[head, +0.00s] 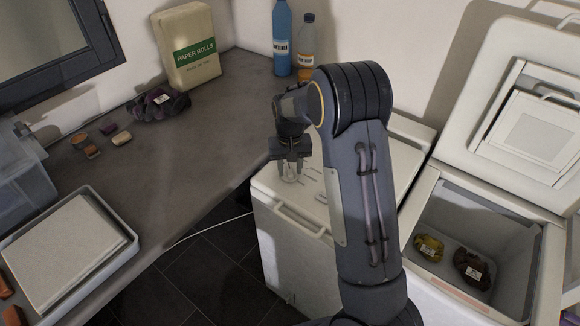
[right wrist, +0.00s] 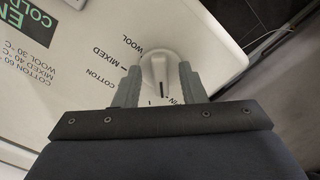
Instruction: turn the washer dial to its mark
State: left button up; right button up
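The washer (head: 285,235) is a white toploader in the middle of the head view, lid shut. Its white dial (right wrist: 160,68) shows in the right wrist view, with a short dark line on the side toward my gripper. Printed words COTTON, MIXED and WOOL stand around it on the white top. My right gripper (head: 289,176) points down at the washer top. In the right wrist view its two fingers (right wrist: 160,82) stand on either side of the dial, which fills the gap between them. The fingers partly hide the lettering. My left gripper is not in view.
A second toploader (head: 425,195) at the right stands open with dark and yellow bundles inside. The grey counter (head: 190,150) at the left holds a tray (head: 120,255), a paper rolls box (head: 187,45), bottles (head: 282,40) and small items. Dark floor shows between counter and washer.

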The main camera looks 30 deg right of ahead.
jog(key=shift+f, duration=0.15)
grip_shut()
dwell(0.4)
jog(key=m, duration=0.4)
jog(key=shift+w+a, duration=0.1)
jog(key=shift+a, duration=0.05)
jog(key=m+p, duration=0.1)
jog(key=m, duration=0.3)
jog(key=shift+w, duration=0.1)
jog(key=shift+m, duration=0.5)
